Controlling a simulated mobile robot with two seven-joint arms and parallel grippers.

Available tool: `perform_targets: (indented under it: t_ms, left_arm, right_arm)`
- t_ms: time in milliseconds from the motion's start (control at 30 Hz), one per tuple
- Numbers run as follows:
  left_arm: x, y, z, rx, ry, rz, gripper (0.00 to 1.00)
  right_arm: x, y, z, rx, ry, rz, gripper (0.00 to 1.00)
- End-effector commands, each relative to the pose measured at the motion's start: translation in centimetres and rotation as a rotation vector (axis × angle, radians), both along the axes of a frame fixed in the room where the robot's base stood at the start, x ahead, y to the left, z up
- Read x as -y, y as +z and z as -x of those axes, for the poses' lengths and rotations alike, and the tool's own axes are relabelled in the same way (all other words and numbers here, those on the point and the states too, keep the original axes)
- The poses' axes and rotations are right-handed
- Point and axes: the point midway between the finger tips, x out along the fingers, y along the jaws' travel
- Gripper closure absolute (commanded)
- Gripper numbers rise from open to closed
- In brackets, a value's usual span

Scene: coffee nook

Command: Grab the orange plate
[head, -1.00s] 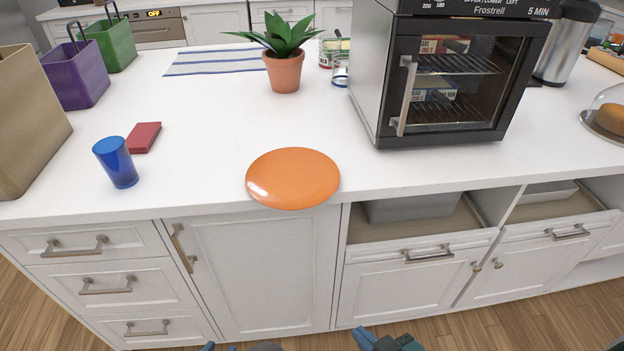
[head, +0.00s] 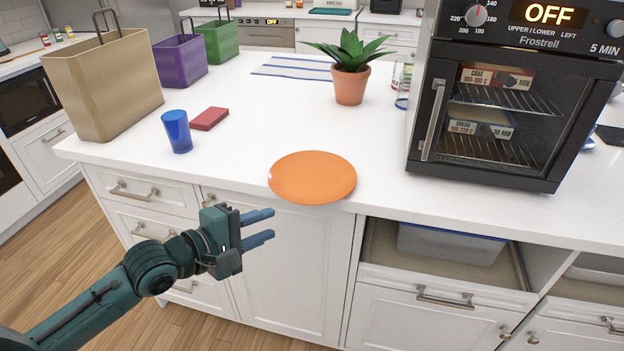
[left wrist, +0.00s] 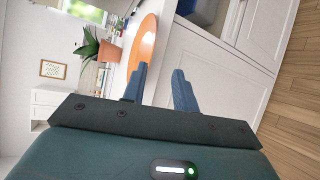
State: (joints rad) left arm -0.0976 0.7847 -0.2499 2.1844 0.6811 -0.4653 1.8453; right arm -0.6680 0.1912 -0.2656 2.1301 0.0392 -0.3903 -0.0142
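The orange plate (head: 312,177) lies flat on the white counter, its near rim at the counter's front edge. It also shows in the left wrist view (left wrist: 143,50), beyond the fingertips. My left gripper (head: 266,226) is open and empty, in front of the cabinet, below and to the left of the plate. Its two blue fingers point to the right, apart from the plate. The open fingers also show in the left wrist view (left wrist: 160,76). My right gripper is in neither view.
A black oven (head: 490,110) stands to the right. The counter (head: 250,150) around the plate is clear. An open compartment (head: 400,270) is below right.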

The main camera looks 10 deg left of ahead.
Motion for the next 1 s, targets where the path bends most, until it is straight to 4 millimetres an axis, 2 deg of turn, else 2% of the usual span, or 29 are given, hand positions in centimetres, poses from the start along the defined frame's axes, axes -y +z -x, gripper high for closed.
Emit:
perform_targets:
  t_ms: [167, 500, 733, 1000]
  left_arm:
    - [0.4, 0.5, -1.3, -0.029, 0.013, 0.057, 0.71]
    - [3.5, -1.1, -6.0, -0.029, 0.013, 0.056, 0.71]
    - [4.5, -1.4, -7.3, -0.028, 0.011, 0.055, 0.71]
    - [6.7, -2.0, -10.3, -0.029, 0.012, 0.053, 0.71]
  right_arm:
    - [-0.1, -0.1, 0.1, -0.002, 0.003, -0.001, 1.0]
    - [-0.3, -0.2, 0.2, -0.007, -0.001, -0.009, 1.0]
    - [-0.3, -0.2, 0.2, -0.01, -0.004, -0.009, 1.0]
    - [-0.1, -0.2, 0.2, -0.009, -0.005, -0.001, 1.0]
